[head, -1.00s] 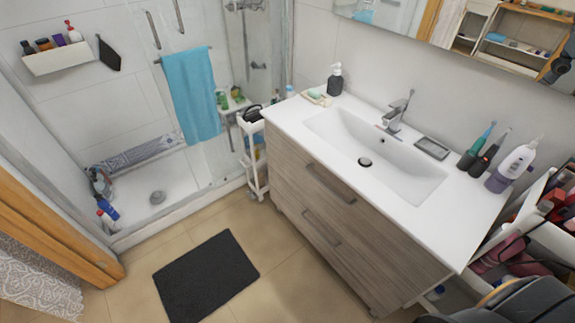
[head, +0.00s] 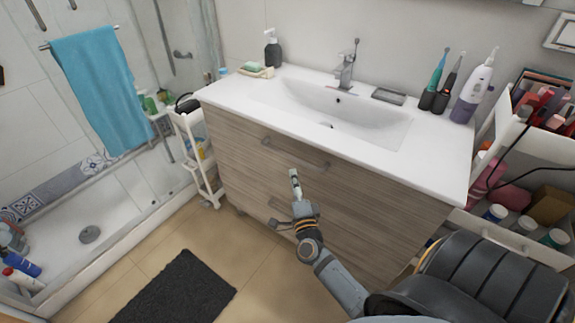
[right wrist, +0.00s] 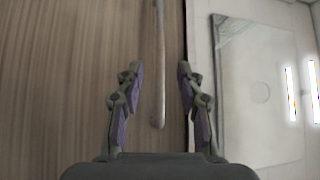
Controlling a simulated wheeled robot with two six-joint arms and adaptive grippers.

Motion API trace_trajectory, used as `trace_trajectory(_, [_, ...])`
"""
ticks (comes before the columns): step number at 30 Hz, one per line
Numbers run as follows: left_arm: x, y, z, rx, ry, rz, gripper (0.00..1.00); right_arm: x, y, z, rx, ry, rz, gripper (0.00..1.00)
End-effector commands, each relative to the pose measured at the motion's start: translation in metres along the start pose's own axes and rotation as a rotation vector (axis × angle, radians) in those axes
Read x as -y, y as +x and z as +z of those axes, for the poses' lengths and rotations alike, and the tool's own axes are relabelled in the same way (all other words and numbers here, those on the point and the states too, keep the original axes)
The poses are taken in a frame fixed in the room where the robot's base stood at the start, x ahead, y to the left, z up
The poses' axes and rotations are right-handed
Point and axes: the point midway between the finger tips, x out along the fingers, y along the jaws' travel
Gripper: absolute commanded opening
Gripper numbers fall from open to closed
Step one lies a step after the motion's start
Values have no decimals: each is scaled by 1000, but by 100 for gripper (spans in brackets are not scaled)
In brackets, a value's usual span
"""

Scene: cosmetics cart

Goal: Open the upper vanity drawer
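The wood-grain vanity has an upper drawer (head: 235,140) with a long grey bar handle (head: 300,155). My right gripper (head: 294,173) is in front of the drawer fronts, just below the upper handle in the head view. In the right wrist view my right gripper (right wrist: 159,75) is open, with a finger at each side. A bar handle (right wrist: 159,60) shows between and beyond the fingers, apart from both. The lower handle (head: 281,224) is partly hidden near my right wrist. The upper drawer looks closed. My left gripper is not in view.
A white countertop (head: 235,97) with a basin overhangs the drawers. A white trolley (head: 195,160) stands to the left. A cosmetics cart (head: 485,225) with bottles stands close on the right. A dark mat (head: 180,290) lies on the floor in front.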

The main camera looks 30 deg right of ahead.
Motion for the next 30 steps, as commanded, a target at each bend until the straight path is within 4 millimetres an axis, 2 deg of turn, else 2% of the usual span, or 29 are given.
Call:
trace_trajectory(4, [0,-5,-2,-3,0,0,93,3,15,0,2,-4,-2,37])
trace_trajectory(12, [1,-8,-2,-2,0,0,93,2,72,1,2,-7,-2,37])
trace_trajectory(18, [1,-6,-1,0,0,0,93,1,99,1,3,-7,0,37])
trace_trajectory(28, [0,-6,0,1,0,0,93,0,105,1,4,-7,2,37])
trace_trajectory(29, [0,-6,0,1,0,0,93,0,105,1,4,-7,2,36])
trace_trajectory(30, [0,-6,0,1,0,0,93,0,105,1,4,-7,2,31])
